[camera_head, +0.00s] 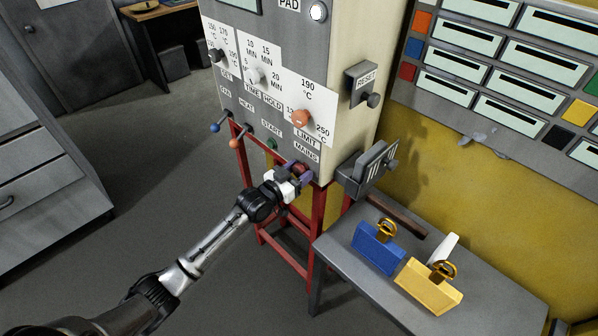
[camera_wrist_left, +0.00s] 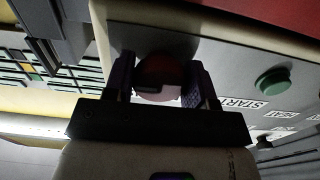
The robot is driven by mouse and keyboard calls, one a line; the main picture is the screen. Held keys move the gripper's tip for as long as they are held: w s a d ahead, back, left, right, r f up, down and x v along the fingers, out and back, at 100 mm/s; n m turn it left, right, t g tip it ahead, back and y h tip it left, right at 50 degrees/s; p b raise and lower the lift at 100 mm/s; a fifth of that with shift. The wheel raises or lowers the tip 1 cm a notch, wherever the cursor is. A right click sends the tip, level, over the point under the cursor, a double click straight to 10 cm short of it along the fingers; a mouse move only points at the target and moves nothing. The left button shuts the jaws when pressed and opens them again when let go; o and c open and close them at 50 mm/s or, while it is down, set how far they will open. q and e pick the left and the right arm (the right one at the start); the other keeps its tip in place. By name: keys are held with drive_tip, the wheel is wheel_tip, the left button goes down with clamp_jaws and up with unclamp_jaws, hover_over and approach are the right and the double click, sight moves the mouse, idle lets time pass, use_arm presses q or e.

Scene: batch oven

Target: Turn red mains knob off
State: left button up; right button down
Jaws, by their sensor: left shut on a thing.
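The red mains knob (camera_head: 299,168) sits low on the right of the oven's control panel, just under the MAINS label (camera_head: 306,155). My left gripper (camera_head: 296,172) is at the panel with its fingers on either side of the knob. In the left wrist view the red knob (camera_wrist_left: 160,75) shows dark between the two fingers of my left gripper (camera_wrist_left: 162,85), which is shut on it. The knob's pointer or mark cannot be made out. My right gripper is in neither view.
A green START button (camera_wrist_left: 272,80) is beside the knob. An orange LIMIT knob (camera_head: 300,117) is above. A grey switch box (camera_head: 362,168) juts from the oven's right side. A grey table (camera_head: 345,262) at the right holds a blue padlock-like block (camera_head: 377,250) and a yellow one (camera_head: 428,286).

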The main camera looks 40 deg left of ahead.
use_arm(q)
drive_tip(key=shift+c, duration=0.2)
drive_tip(key=n+p, duration=0.2)
drive_tip(key=shift+r+n, duration=0.1)
drive_tip(key=shift+n, duration=0.3)
drive_tip(key=n+p, duration=0.1)
drive_tip(key=n, duration=0.3)
drive_tip(key=shift+n+p, duration=0.3)
drive_tip(key=n+p, duration=0.1)
drive_tip(key=n, duration=0.3)
drive_tip(key=shift+d, duration=0.1)
drive_tip(key=n, duration=0.6)
drive_tip(key=shift+p, duration=0.3)
drive_tip(key=shift+n, duration=0.4)
drive_tip(key=o, duration=0.9)
